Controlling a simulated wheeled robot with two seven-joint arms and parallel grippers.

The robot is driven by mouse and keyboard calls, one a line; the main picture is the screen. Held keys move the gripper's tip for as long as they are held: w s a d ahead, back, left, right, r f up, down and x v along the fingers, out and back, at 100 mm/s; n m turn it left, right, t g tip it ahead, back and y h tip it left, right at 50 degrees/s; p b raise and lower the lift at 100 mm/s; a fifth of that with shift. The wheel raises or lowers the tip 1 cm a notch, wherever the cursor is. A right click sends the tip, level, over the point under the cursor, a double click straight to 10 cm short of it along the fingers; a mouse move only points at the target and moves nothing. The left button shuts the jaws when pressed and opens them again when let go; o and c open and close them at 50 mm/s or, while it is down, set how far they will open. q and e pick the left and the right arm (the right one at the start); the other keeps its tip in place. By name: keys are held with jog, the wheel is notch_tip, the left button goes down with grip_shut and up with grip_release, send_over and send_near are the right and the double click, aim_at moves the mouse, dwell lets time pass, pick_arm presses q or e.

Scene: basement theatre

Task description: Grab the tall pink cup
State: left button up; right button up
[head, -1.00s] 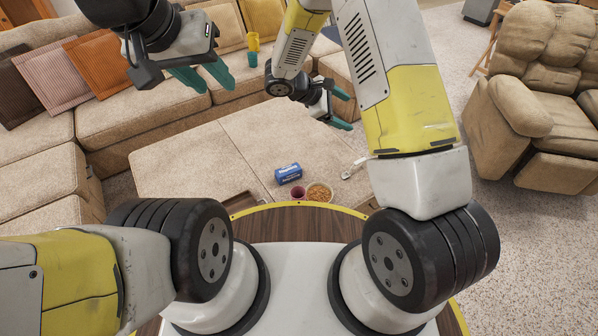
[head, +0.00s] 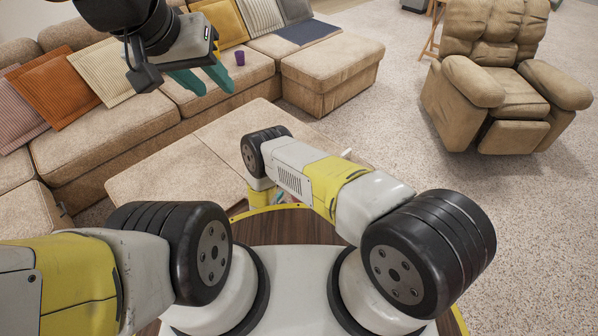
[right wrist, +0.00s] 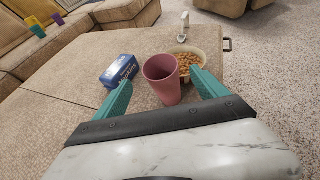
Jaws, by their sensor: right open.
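The tall pink cup (right wrist: 158,84) stands upright on the beige table top, in the middle of the right wrist view. My right gripper (right wrist: 163,78) is open, with one teal finger on each side of the cup. I cannot tell whether the fingers touch it. In the head view the cup and the right gripper's jaws are largely hidden by my right arm. My left gripper (head: 215,90) is open and empty, held high at the upper left.
A bowl of brown bits (right wrist: 183,61) is close behind right, with a white object (right wrist: 184,28) beyond. A purple cup (head: 240,57) is on the sofa (head: 110,128). An armchair (head: 505,85) stands right.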

jog(key=x, duration=0.7)
grip_shut()
dwell(0.3)
